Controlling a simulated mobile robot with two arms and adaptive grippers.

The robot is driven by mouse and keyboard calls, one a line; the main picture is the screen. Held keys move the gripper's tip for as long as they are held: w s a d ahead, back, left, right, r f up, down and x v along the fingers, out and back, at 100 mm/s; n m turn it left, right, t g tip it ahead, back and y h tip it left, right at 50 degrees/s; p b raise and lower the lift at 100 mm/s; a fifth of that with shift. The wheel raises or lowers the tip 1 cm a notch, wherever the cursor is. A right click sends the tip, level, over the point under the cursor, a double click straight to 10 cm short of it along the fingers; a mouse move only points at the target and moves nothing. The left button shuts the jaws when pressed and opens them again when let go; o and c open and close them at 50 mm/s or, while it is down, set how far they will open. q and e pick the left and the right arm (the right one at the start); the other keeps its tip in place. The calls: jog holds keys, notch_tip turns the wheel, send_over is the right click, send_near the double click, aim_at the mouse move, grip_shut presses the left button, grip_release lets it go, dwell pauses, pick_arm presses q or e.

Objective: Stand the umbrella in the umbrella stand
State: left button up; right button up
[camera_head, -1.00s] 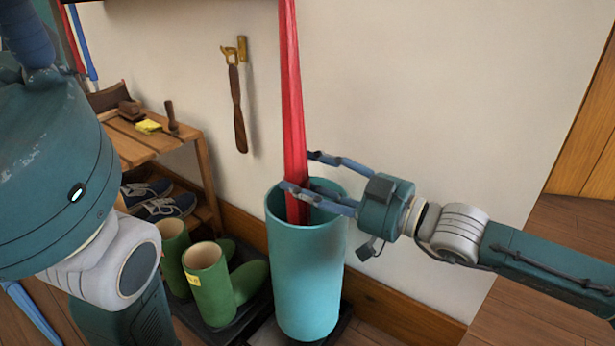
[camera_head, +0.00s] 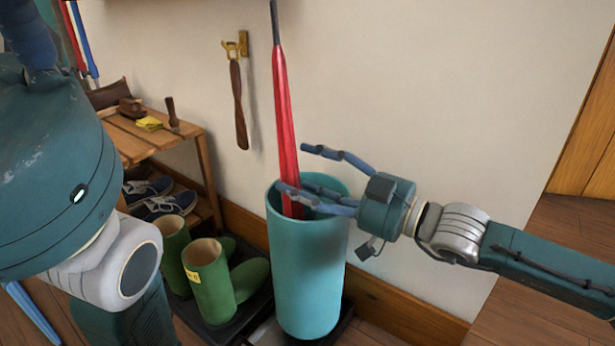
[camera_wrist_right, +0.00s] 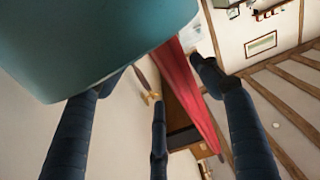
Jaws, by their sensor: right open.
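The red umbrella (camera_head: 285,120) stands nearly upright with its lower part inside the teal umbrella stand (camera_head: 308,275), leaning slightly to the left. Its dark upper tip shows above; its lower end is hidden in the stand. My right gripper (camera_head: 306,172) is open at the stand's mouth, its fingers spread beside the umbrella. In the right wrist view the umbrella (camera_wrist_right: 190,90) runs past the open fingers, and the stand (camera_wrist_right: 90,45) fills the upper left. My left gripper is not visible; only part of my left arm shows at the left.
Green boots (camera_head: 210,280) stand on a dark tray left of the stand. A wooden shoe bench (camera_head: 135,140) holds brushes and shoes. A shoehorn (camera_head: 238,105) hangs on a wall hook. The wall is close behind the stand; floor is clear at the right.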

jog(key=shift+w+d+f, duration=0.15)
jog(key=shift+d+f, duration=0.05)
jog(key=shift+f, duration=0.5)
jog(key=r+v, duration=0.1)
jog(key=v, duration=1.1)
